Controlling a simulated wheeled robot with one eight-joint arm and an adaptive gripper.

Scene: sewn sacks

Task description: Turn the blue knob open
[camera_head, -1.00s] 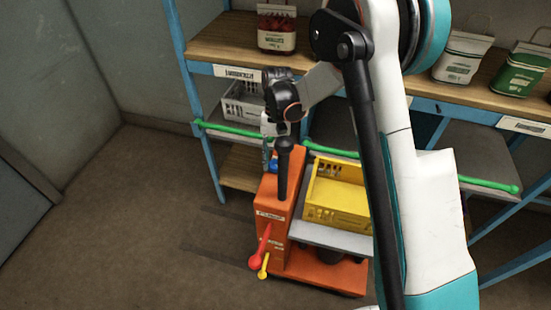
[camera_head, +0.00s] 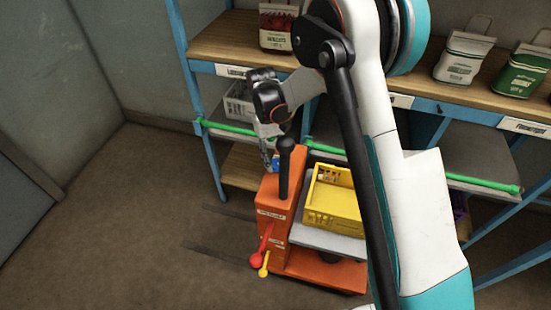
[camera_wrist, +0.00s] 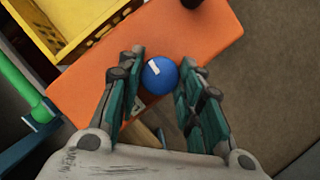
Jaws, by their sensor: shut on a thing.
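The blue knob (camera_wrist: 160,75) is a round ball with a white mark, on top of the orange cart (camera_wrist: 200,30). In the wrist view it sits between the two teal-padded fingers of my gripper (camera_wrist: 161,82), near their tips. The gripper is shut on it. In the head view my gripper (camera_head: 270,152) reaches down to the back of the orange cart (camera_head: 270,225), and only a small blue piece of the knob (camera_head: 275,163) shows.
A black upright post (camera_head: 285,170) stands on the cart close to the gripper. A yellow crate (camera_head: 345,218) is beside it on the cart. Red (camera_head: 256,259) and yellow (camera_head: 263,272) levers stick out in front. A shelf with a green rail (camera_head: 240,131) stands behind. Floor is clear at left.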

